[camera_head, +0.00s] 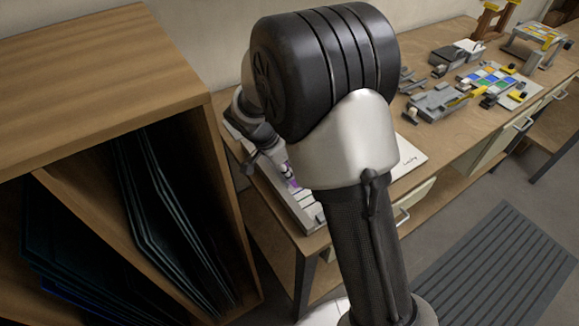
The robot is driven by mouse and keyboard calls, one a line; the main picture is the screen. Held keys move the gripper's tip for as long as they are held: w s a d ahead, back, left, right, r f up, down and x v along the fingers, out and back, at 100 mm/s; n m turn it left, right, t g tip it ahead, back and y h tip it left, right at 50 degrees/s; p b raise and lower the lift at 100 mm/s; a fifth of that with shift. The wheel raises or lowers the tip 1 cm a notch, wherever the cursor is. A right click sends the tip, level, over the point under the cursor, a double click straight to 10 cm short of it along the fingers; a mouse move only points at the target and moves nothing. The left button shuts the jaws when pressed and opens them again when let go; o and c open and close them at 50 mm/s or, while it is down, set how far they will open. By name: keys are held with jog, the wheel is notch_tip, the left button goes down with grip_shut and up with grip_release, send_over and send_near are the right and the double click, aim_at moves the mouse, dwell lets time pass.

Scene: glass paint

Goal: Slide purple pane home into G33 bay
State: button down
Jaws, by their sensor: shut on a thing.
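My own arm fills the middle of the head view and hides most of the work spot behind it. My gripper (284,168) shows only in part, low over the bench to the left of the arm's silver link. It is shut on the purple pane (292,183), of which only a small purple patch shows. The pane is over or in a pale grey slotted fixture (306,213) at the bench's left end. I cannot tell how deep the pane sits, and no G33 label can be read.
A wooden cabinet (100,45) with upright dark glass sheets (150,215) stands close on the left. The bench (440,139) runs to the back right, with grey fixtures (437,101) and a coloured glass panel (490,78). A white sheet (408,158) lies behind the arm.

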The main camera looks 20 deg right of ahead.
jog(key=shift+w+a, duration=0.2)
jog(key=shift+a, duration=0.3)
dwell(0.8)
jog(key=shift+w+a, duration=0.15)
jog(key=shift+w, duration=0.15)
jog(key=c, duration=1.4)
grip_release()
jog(key=shift+f, duration=0.15)
jog(key=shift+s+r+p, duration=0.1)
jog(key=shift+r+p, duration=0.2)
jog(key=shift+r, duration=1.35)
jog(key=shift+r+p, duration=1.1)
jog(key=shift+r, duration=0.9)
